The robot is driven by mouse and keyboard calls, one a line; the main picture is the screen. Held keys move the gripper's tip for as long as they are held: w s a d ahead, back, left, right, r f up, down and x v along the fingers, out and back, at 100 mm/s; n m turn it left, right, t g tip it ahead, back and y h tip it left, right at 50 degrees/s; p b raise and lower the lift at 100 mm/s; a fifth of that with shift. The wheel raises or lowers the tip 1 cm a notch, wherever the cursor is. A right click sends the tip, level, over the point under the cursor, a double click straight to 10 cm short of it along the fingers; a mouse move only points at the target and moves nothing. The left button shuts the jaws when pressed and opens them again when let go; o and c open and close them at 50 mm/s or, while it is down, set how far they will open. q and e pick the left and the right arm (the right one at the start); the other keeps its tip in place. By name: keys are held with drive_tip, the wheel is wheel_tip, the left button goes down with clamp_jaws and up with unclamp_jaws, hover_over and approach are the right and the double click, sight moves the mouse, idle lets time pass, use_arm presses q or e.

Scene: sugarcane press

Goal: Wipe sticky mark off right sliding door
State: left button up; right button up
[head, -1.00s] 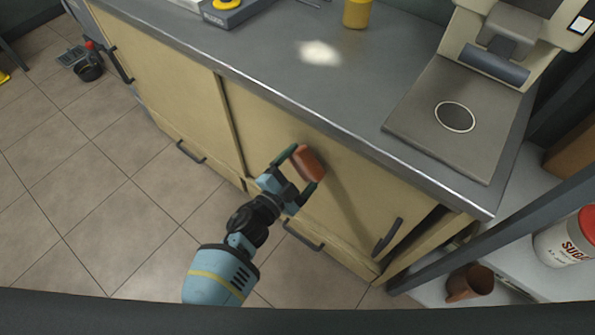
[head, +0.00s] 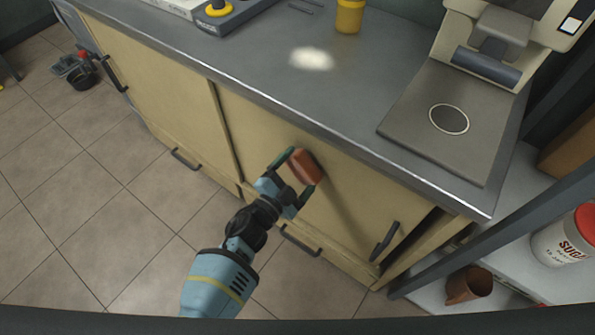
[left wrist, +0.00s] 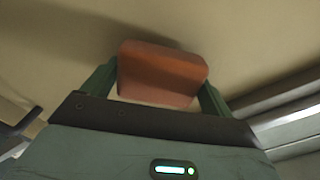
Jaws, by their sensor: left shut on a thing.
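My left gripper (head: 296,176) is shut on an orange-brown sponge (head: 304,167), held up against or very close to the right sliding door (head: 345,200) of the cabinet. In the left wrist view the sponge (left wrist: 162,74) sits between the two green fingers, with the door's beige face (left wrist: 235,35) right beyond it. I cannot tell whether it touches the door. The right door has a dark handle (head: 385,241) at its right end. No sticky mark shows on the visible door face; the sponge and gripper hide part of it. My right gripper is not in view.
The grey countertop (head: 330,105) overhangs the doors. A pale smear (head: 311,59), a yellow container (head: 350,15) and a press machine (head: 490,60) are on it. A drawer handle (head: 300,241) sits below the door. A shelf at right holds a sugar canister (head: 562,243) and a brown cup (head: 468,285).

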sight(312, 181)
use_arm(q)
drive_tip(key=shift+w+d, duration=0.3)
drive_tip(key=shift+w, duration=0.15)
idle(0.3)
drive_tip(key=shift+s+d, duration=1.25)
drive_tip(key=shift+d, duration=0.3)
drive_tip(key=shift+s+d+b, duration=0.2)
drive_tip(key=shift+s+d, duration=0.3)
drive_tip(key=shift+d, duration=0.35)
drive_tip(key=shift+s+d+b, duration=0.2)
drive_tip(key=shift+s+d, duration=0.3)
drive_tip(key=shift+d, duration=0.3)
drive_tip(key=shift+s, duration=0.1)
drive_tip(key=shift+a, duration=0.15)
